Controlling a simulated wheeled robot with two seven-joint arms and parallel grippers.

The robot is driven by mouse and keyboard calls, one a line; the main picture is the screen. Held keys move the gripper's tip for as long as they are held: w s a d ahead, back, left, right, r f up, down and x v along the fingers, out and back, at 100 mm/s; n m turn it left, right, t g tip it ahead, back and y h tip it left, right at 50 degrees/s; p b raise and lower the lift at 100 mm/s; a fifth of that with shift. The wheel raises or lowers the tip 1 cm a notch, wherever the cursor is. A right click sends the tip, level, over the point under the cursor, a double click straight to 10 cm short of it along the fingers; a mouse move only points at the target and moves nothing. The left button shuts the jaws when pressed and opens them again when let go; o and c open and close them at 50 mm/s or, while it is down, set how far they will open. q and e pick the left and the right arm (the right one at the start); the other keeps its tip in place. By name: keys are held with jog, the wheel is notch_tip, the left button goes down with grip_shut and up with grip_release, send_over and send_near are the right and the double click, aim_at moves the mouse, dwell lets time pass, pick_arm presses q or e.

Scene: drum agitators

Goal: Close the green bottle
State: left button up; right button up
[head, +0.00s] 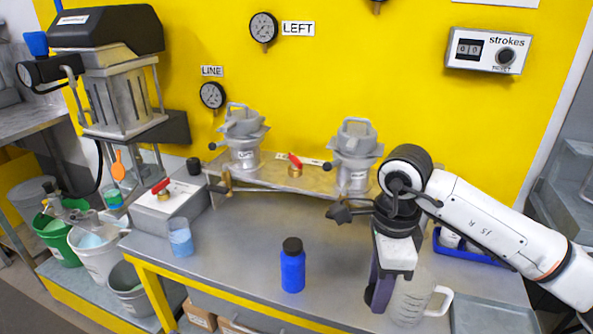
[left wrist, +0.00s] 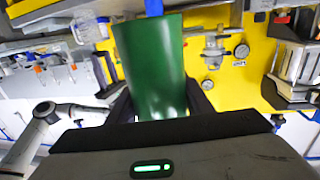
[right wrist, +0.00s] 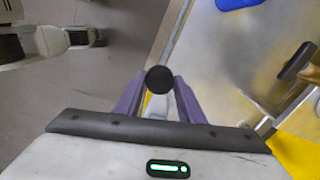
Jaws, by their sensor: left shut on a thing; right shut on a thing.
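A green bottle (left wrist: 155,65) fills the middle of the left wrist view, between the fingers of my left gripper (left wrist: 158,100), which is shut on it. Its mouth cannot be made out there. Neither this bottle nor my left gripper shows in the head view. My right gripper (head: 378,295) points down over the right part of the bench, just left of a clear jug. In the right wrist view it is shut on a round black cap (right wrist: 159,80).
A blue bottle (head: 292,268) with a black cap stands upright mid-bench. The clear jug (head: 410,300) is close beside my right gripper. A blue-tinted beaker (head: 181,240) stands left, near the bench edge. A blue tray (head: 470,250) is behind the right arm. The bench middle is mostly clear.

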jog(key=shift+d, duration=0.1)
pick_arm(q)
jog(key=w+a+r+n+y, duration=0.1)
jog(key=n+y, duration=0.1)
jog(key=y, duration=0.1)
jog(key=a+r+n+t+y, duration=0.1)
jog(key=n+y, duration=0.1)
jog(key=y, duration=0.1)
jog(key=w+a+r+n+t+y, duration=0.1)
jog(key=y, duration=0.1)
jog(key=shift+w+a+n+y, duration=0.3)
jog(key=shift+w+n+y, duration=0.05)
jog(key=shift+n+y, duration=0.05)
pick_arm(e)
jog(key=s+d+r+n, duration=0.1)
jog(key=s+d+n, duration=0.2)
jog(key=n, duration=0.6)
jog(key=s+d+r+n, duration=0.1)
jog(key=s+d+n, duration=0.2)
jog(key=s+n, duration=0.4)
jog(key=n, duration=0.3)
jog(key=shift+s+r, duration=0.3)
jog(key=shift+s, duration=0.1)
pick_arm(q)
jog(key=w+d+m+g+h, duration=0.4)
jog(key=d+m+h, duration=0.4)
jog(key=d+h, duration=0.3)
jog(key=d+r, duration=0.1)
jog(key=d, duration=0.3)
jog(key=shift+h, duration=0.3)
